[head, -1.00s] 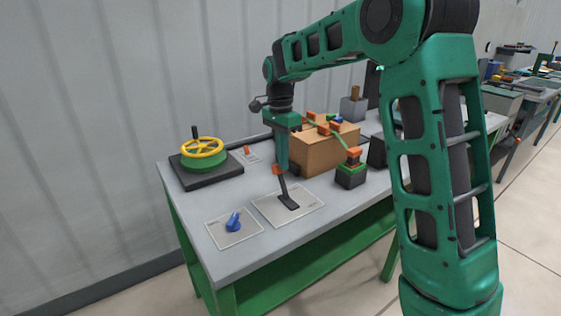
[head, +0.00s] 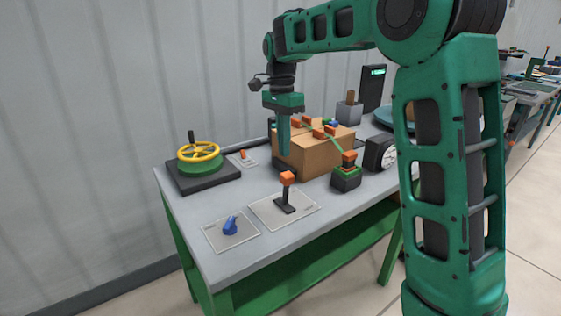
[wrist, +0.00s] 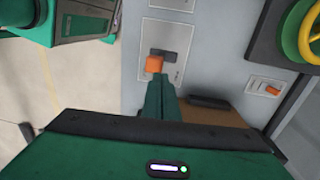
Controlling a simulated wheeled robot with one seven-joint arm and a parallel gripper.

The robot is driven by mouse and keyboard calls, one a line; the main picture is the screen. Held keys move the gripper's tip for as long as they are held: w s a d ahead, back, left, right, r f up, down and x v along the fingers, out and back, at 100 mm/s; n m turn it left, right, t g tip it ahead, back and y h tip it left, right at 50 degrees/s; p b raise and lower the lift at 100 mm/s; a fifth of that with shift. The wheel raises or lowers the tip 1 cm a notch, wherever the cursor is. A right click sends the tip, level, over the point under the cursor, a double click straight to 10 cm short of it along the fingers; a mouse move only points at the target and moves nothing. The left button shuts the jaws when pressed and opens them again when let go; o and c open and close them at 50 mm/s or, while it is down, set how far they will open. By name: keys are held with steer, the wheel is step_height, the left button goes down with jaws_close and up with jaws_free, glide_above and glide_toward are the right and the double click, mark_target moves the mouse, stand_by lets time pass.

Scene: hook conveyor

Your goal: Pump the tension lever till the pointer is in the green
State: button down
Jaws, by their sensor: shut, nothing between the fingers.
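The lever (head: 287,178) has an orange knob on a short dark stem and stands nearly upright on a pale plate (head: 268,212) on the table. In the wrist view its knob (wrist: 154,64) shows just beyond my fingertips. My gripper (head: 284,152) is shut and empty, pointing down above and behind the lever, apart from it in the head view. A white dial (head: 388,157) in a dark housing stands at the right, partly behind my arm. Its pointer and any green zone are too small to read.
A strapped cardboard box (head: 310,158) stands close behind my gripper. A yellow handwheel (head: 198,151) is at the left, a blue knob (head: 230,225) at the front left. An orange-topped dark block (head: 346,178) stands right of the lever. The table's front right edge is clear.

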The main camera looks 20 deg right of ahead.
steer(key=r, duration=0.5)
steer(key=shift+w, duration=0.3)
steer(key=shift+f, duration=0.1)
stand_by(1.1)
steer(key=s+d+f+n, duration=0.2)
steer(key=s+d, duration=0.5)
steer(key=s, duration=0.2)
steer(key=s+d+f+n, duration=0.2)
steer(key=s+d, duration=0.4)
steer(key=s, duration=0.4)
steer(key=s+f+n, duration=0.1)
steer(key=s+f, duration=0.2)
steer(key=s, duration=0.3)
steer(key=s+d+f+n, duration=0.1)
steer(key=s+f+n, duration=0.1)
steer(key=s+f, duration=0.2)
steer(key=s+d+f+n+t, duration=0.1)
steer(key=s+f, duration=0.2)
steer(key=s, duration=0.6)
steer(key=shift+s+d+f+n, duration=0.25)
steer(key=shift+s+f+n, duration=0.05)
steer(key=shift+s+f, duration=0.1)
steer(key=shift+w, duration=0.1)
